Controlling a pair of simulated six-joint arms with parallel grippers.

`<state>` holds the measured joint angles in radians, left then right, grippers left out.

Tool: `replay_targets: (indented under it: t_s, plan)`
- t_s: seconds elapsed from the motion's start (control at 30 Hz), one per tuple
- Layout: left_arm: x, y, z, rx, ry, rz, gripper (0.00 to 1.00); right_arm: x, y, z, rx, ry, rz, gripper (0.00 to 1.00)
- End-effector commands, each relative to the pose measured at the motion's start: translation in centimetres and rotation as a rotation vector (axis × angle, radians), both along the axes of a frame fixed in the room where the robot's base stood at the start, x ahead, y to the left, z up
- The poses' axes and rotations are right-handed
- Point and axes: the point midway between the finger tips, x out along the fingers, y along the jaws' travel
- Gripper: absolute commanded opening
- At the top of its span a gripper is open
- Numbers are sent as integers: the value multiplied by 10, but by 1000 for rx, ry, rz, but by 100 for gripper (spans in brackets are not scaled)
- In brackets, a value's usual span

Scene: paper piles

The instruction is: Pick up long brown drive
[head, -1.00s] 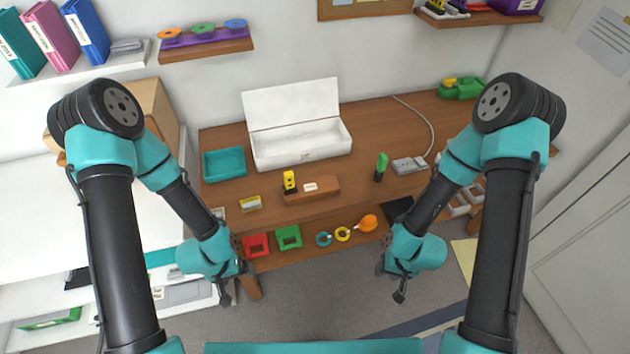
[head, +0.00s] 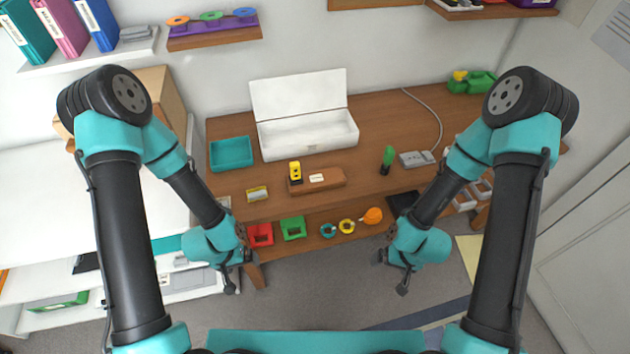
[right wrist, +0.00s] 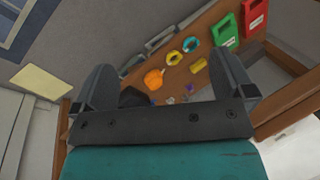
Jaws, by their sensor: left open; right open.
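A long brown block with a small white label (head: 325,183), which looks like the brown drive, lies on the wooden desk (head: 390,150) in the head view. A yellow and black piece (head: 295,172) stands upright at its left end; I cannot tell whether it rests on the block or behind it. My left gripper (head: 236,279) is open and empty, below and in front of the desk's left part. My right gripper (head: 401,277) is open and empty in front of the desk's right part. Its two spread fingers also show in the right wrist view (right wrist: 165,85).
An open white box (head: 305,135) and a teal tray (head: 231,153) stand behind the block. A green-topped item (head: 388,158) and a grey device (head: 416,159) are to its right.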

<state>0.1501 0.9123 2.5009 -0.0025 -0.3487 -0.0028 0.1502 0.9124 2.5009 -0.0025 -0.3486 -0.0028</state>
Motion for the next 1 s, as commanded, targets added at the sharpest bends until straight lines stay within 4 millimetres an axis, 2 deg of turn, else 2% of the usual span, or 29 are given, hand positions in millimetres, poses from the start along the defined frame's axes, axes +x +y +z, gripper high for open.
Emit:
replay_targets:
  t_s: [0.13,0.23,0.37,0.43,0.57,0.7,0.83,1.0]
  plan:
    - [0,0,0,0,0,0,88,6,1,1,1,2,-9,100]
    - [0,0,0,0,0,0,88,25,5,4,5,12,-40,100]
    - [0,0,0,0,0,0,88,72,17,16,16,44,-125,100]
    - [0,0,0,0,0,0,88,105,27,29,23,70,-187,100]
    - [0,0,0,0,0,0,88,165,48,65,35,127,-315,100]
    - [0,0,0,0,0,0,88,220,72,115,45,201,-469,100]
    - [0,0,0,0,0,0,88,256,92,160,48,293,-633,100]
    - [0,0,0,0,0,0,88,283,108,210,43,432,-862,100]
